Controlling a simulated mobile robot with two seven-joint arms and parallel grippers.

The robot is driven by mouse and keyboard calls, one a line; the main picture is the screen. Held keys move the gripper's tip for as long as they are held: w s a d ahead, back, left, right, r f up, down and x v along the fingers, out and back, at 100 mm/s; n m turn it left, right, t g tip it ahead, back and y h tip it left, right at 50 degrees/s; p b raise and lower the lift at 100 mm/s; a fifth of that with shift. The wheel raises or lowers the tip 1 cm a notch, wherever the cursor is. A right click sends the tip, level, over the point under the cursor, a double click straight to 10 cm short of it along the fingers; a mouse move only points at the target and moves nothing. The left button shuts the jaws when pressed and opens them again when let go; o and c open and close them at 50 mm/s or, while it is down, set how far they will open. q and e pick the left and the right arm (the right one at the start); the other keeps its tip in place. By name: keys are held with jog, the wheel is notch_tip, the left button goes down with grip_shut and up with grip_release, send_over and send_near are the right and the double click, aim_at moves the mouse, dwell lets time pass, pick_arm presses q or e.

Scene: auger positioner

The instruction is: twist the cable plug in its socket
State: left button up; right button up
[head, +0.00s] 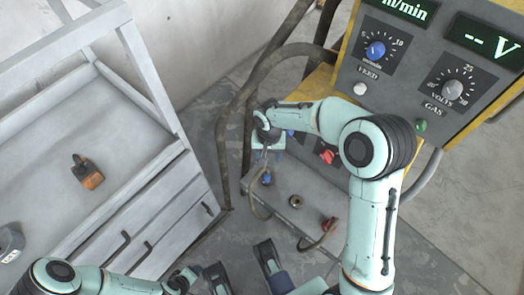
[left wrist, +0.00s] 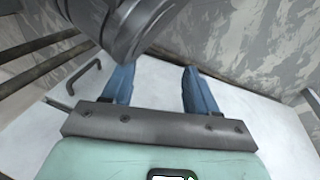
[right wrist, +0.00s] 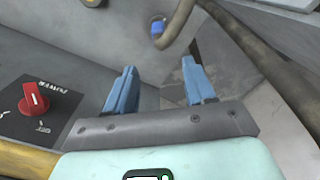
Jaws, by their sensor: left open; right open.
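A cable plug with a blue end (head: 267,178) is on a brown cable at the grey lower panel of the welding machine. It also shows in the right wrist view (right wrist: 157,27), beyond the fingers. A second, red-ended cable connection (head: 328,224) is on the same panel, with a round brass-coloured socket (head: 295,201) between the two. Whether the blue plug is fully seated cannot be told. My right gripper (right wrist: 160,78) is open and empty, close to the blue plug but apart from it. My left gripper (left wrist: 157,85) is open and empty, over the white cabinet.
The welding machine's control face (head: 400,85) with knobs stands at right. A red power knob (right wrist: 33,97) is left of my right gripper. Thick hoses (head: 228,125) hang behind. The white cabinet (head: 170,205) stands at left, bearing an orange-black object (head: 88,174).

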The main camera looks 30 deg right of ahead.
aim_at(268, 173)
notch_tip(268, 173, down, 8)
jog(key=shift+r+b, duration=0.25)
jog(key=shift+b, duration=0.8)
pick_arm(q)
jog(key=shift+g+y, duration=0.3)
jog(key=f, duration=0.1)
jog(key=a+f+b, duration=0.1)
jog(key=f, duration=0.1)
jog(key=s+a+f, duration=0.1)
jog(key=f, duration=0.1)
jog(key=shift+f, duration=0.15)
pick_arm(e)
notch_tip(268, 173, down, 6)
jog(key=shift+r, duration=0.15)
grip_shut()
jog(key=m+b, duration=0.1)
jog(key=m, duration=0.1)
jog(key=shift+m, duration=0.4)
pick_arm(q)
jog(key=shift+w+f, duration=0.1)
jog(key=shift+f, duration=0.15)
pick_arm(e)
jog(key=shift+s+m, duration=0.1)
jog(key=shift+m, duration=0.8)
